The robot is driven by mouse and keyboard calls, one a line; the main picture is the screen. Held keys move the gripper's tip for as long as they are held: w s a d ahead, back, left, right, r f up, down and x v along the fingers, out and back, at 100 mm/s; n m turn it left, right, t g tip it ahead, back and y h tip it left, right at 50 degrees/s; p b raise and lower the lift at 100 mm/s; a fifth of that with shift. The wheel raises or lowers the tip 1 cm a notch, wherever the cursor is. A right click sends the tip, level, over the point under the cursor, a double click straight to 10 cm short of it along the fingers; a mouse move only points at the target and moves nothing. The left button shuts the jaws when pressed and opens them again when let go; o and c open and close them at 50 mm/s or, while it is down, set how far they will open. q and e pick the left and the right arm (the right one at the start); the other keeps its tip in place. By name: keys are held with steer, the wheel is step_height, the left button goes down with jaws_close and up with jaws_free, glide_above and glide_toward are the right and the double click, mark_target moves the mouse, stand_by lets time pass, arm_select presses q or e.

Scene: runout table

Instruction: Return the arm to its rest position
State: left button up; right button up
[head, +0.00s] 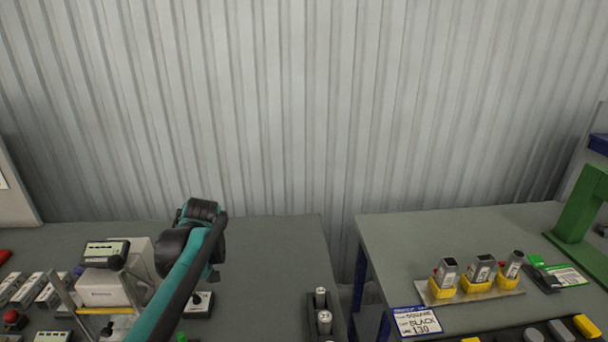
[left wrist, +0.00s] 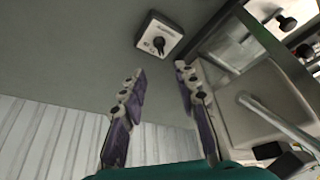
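My left arm (head: 190,270), teal and black, reaches up from the bottom of the head view over the left table. Its fingers are hidden there behind the arm. In the left wrist view my left gripper (left wrist: 160,70) has its two purple-grey fingers apart with nothing between them. A small light box with a black rotary knob (left wrist: 160,34) lies beyond the fingertips, apart from them; it also shows in the head view (head: 199,304) just right of the arm. My right arm and right gripper are in neither view.
A white box (head: 103,288) and a metal frame stand close left of the arm on the left table (head: 280,250). A dark holder with cylinders (head: 324,322) is at its right edge. A gap separates the right table (head: 400,255). A corrugated wall (head: 300,110) stands behind.

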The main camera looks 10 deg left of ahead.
arm_select(q)
steer(key=s+d+f+m+t+h, duration=0.2)
steer(key=s+d+m, duration=0.4)
steer(key=d, duration=0.5)
steer(key=s+d+f+m+t+h, duration=0.2)
steer(key=s+d+f+m+t, duration=0.1)
steer(key=s+d+m, duration=0.3)
steer(key=s+d, duration=0.2)
steer(key=d, duration=0.2)
steer(key=shift+d+f, duration=0.15)
steer(key=shift+d, duration=0.2)
